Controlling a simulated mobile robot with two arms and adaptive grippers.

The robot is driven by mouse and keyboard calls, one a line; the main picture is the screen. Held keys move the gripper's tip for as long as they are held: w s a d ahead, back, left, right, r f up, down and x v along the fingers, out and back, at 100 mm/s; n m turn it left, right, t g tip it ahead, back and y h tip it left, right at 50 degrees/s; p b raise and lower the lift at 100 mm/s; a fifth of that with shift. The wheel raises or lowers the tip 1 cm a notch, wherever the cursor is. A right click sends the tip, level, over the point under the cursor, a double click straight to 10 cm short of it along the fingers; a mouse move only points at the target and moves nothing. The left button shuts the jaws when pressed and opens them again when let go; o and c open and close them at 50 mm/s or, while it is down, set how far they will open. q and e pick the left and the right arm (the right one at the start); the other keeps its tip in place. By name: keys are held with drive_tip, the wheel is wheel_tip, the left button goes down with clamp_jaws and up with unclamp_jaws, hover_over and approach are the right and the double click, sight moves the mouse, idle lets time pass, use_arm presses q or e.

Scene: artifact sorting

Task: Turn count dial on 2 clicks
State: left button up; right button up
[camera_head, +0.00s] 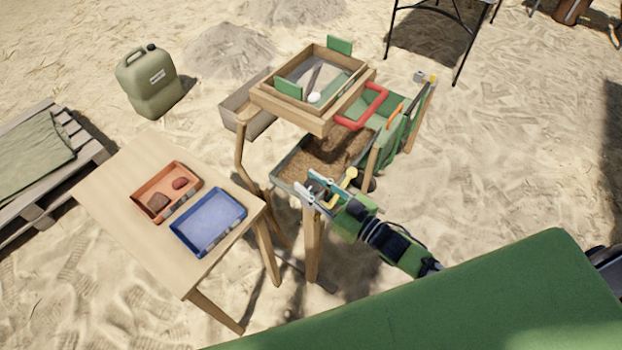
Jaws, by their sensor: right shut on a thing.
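My right gripper (318,193) comes in from the lower right and is at the front corner of the wooden sieve stand, beside the soil-filled tray (287,163). It is shut on a small part there, which looks to be the count dial; the fingers hide most of it, and its setting cannot be read. A yellow knob-like part (350,174) shows just right of the fingers. My left gripper is not in view.
A wooden sieve frame (262,94) with green paddles and a red handle (375,98) sits above the tray. A side table (125,190) holds an orange tray (140,207) with two lumps and an empty blue tray (208,222). A green jerrycan (150,85) stands behind.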

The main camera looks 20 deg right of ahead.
drive_tip(key=shift+m+t+h, duration=0.4)
drive_tip(key=shift+m+h, duration=0.1)
drive_tip(key=shift+h, duration=0.2)
drive_tip(key=o, duration=1.1)
drive_tip(key=v, duration=1.2)
drive_tip(key=shift+r, duration=0.1)
drive_tip(key=shift+d, duration=0.1)
